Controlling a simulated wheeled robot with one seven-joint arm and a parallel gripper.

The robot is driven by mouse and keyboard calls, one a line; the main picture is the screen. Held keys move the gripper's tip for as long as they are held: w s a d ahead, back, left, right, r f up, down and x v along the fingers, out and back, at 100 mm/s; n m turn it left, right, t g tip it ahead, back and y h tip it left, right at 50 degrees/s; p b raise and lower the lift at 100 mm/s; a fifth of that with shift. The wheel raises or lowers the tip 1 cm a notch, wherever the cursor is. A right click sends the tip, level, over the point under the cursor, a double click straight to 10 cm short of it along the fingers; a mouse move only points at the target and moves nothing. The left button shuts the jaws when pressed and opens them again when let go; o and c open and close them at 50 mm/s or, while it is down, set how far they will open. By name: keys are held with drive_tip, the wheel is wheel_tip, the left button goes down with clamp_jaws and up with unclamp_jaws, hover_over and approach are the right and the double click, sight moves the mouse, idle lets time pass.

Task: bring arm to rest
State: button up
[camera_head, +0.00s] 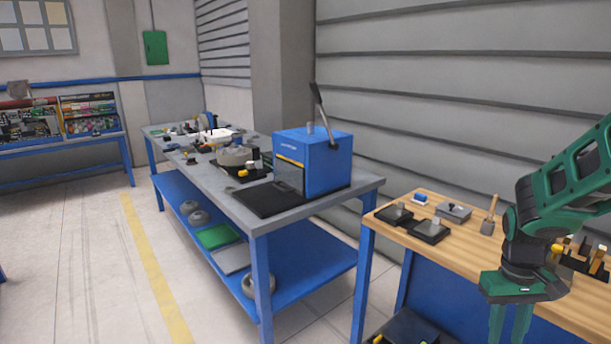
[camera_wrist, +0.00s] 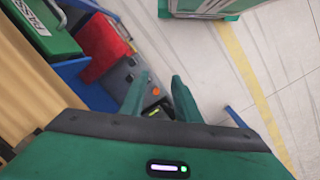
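My green arm reaches in from the right edge of the head view. My gripper (camera_head: 510,322) points down in front of the wooden workbench (camera_head: 462,246), its fingertips cut off by the bottom of the picture. In the wrist view the two green fingers (camera_wrist: 160,92) stand apart with nothing held between them. Beyond them, lower down, are a dark grey surface with an orange button and a red box (camera_wrist: 104,46).
A grey-topped blue table (camera_head: 262,212) carries a blue machine with a lever (camera_head: 327,165). Dark trays (camera_head: 428,230) and small tools lie on the wooden bench. A green box (camera_wrist: 45,28) shows in the wrist view. The floor (camera_head: 90,250) at left is clear.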

drive_tip(key=s+a+r+m, duration=0.1)
drive_tip(key=s+r, duration=0.3)
drive_tip(key=s, duration=0.4)
drive_tip(key=s+a+r+m+t+y, duration=0.1)
drive_tip(key=s+r+m, duration=0.3)
drive_tip(key=s, duration=0.3)
drive_tip(key=shift+s+r, duration=0.4)
drive_tip(key=shift+r, duration=0.15)
drive_tip(key=shift+w+f, duration=0.25)
drive_tip(key=shift+w, duration=0.4)
